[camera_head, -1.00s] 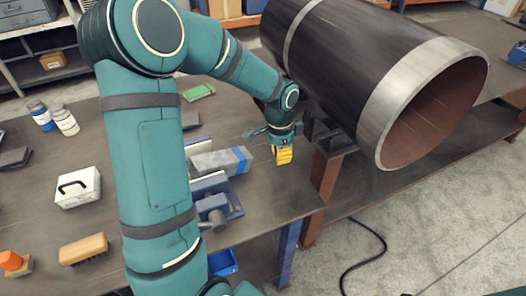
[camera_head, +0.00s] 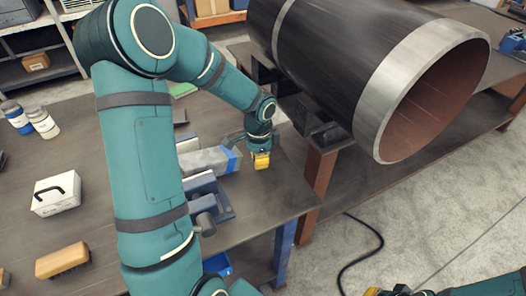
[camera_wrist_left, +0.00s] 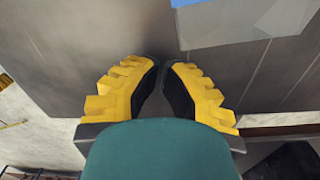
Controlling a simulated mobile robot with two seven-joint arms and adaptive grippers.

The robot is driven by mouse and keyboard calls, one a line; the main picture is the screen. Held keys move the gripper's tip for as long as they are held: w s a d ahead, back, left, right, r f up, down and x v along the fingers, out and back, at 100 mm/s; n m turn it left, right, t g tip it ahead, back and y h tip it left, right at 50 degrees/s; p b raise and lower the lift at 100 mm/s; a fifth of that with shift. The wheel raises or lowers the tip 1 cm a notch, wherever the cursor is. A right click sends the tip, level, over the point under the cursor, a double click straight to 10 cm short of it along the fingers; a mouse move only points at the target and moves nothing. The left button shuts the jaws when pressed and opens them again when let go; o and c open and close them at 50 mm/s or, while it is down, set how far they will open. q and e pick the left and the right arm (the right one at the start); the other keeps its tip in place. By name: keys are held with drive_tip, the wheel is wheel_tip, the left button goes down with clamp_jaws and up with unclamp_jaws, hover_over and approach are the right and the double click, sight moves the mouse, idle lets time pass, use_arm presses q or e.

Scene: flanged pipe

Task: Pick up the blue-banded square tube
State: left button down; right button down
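The blue-banded square tube (camera_head: 207,162) lies on the workbench in the head view. It is grey, with its blue band (camera_head: 232,158) at the right end; my arm hides its left part. In the left wrist view the tube (camera_wrist_left: 250,22) shows at the upper right, cut by the frame. My left gripper (camera_head: 261,164) is just right of the banded end, apart from the tube. In the left wrist view its yellow fingers (camera_wrist_left: 161,66) have their tips together, with nothing between them.
A blue-grey vise (camera_head: 208,200) stands on the bench in front of the tube. A large flanged pipe (camera_head: 345,60) rests on supports behind and right of the left gripper. A white box (camera_head: 54,194), a brush (camera_head: 62,261) and bottles (camera_head: 42,122) stand at the left.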

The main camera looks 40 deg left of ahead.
sight(240, 156)
use_arm(q)
drive_tip(key=shift+s+a+r, duration=0.2)
drive_tip(key=shift+s+a, duration=0.5)
drive_tip(key=shift+s, duration=0.2)
drive_tip(key=shift+s+a, duration=0.2)
drive_tip(key=shift+s+a+p, duration=0.35)
drive_tip(key=shift+s+a, duration=0.3)
drive_tip(key=shift+s, duration=0.15)
drive_tip(key=shift+s+a, duration=0.2)
drive_tip(key=shift+s, duration=0.15)
drive_tip(key=shift+w, duration=0.15)
